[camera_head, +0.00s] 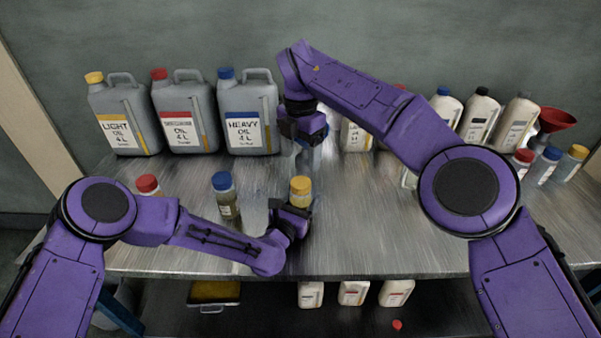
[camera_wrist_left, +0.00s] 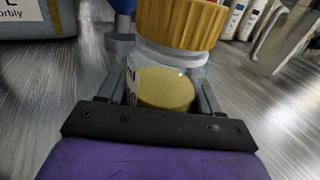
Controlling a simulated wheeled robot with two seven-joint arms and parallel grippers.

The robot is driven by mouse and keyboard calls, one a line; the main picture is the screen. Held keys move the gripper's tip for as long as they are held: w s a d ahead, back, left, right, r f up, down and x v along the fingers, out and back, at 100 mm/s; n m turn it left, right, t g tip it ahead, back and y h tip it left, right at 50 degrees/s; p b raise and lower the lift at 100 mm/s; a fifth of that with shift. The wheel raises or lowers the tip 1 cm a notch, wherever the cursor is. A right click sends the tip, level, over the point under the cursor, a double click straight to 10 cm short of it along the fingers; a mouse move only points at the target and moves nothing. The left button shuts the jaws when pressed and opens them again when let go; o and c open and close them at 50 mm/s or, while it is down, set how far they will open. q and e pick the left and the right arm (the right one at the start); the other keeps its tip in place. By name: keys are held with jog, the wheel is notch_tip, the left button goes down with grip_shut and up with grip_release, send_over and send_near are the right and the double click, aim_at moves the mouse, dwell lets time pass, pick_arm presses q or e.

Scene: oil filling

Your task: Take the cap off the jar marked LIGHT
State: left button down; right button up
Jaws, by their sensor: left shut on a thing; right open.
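A small clear jar with a yellow cap (camera_head: 300,187) stands on the metal table near the middle; its cap is on. My left gripper (camera_head: 293,214) is shut on this jar's body, below the cap. In the left wrist view, the jar (camera_wrist_left: 165,85) sits between the fingers, with yellow contents and its ribbed yellow cap (camera_wrist_left: 180,22) above. Its label is mostly hidden, so I cannot read LIGHT on it. My right gripper (camera_head: 307,155) points down above and behind the jar, open, apart from the cap, with its fingertips only partly clear.
Jars with a blue cap (camera_head: 222,181) and a red cap (camera_head: 147,184) stand to the left. A pale cup-like thing (camera_head: 255,215) is beside the left gripper. Large cans, including LIGHT (camera_head: 122,125) and HEAVY (camera_head: 249,125), line the back. Bottles and a red funnel (camera_head: 556,118) are at right.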

aim_at(301, 182)
jog(key=m, duration=0.9)
jog(key=shift+m, duration=0.3)
jog(key=m, duration=0.8)
jog(key=shift+f+m, duration=0.1)
jog(key=shift+m, duration=0.2)
notch_tip(301, 182, down, 8)
jog(key=shift+r, duration=0.1)
jog(key=c, duration=1.1)
jog(key=n, duration=1.4)
jog(key=shift+n, duration=0.3)
jog(key=n, duration=1.5)
jog(key=shift+n, duration=0.3)
jog(key=n, duration=0.6)
jog(key=shift+r, duration=0.1)
jog(key=n, duration=0.6)
jog(key=shift+s, duration=0.1)
jog(key=n, duration=1.1)
jog(key=shift+n, duration=0.3)
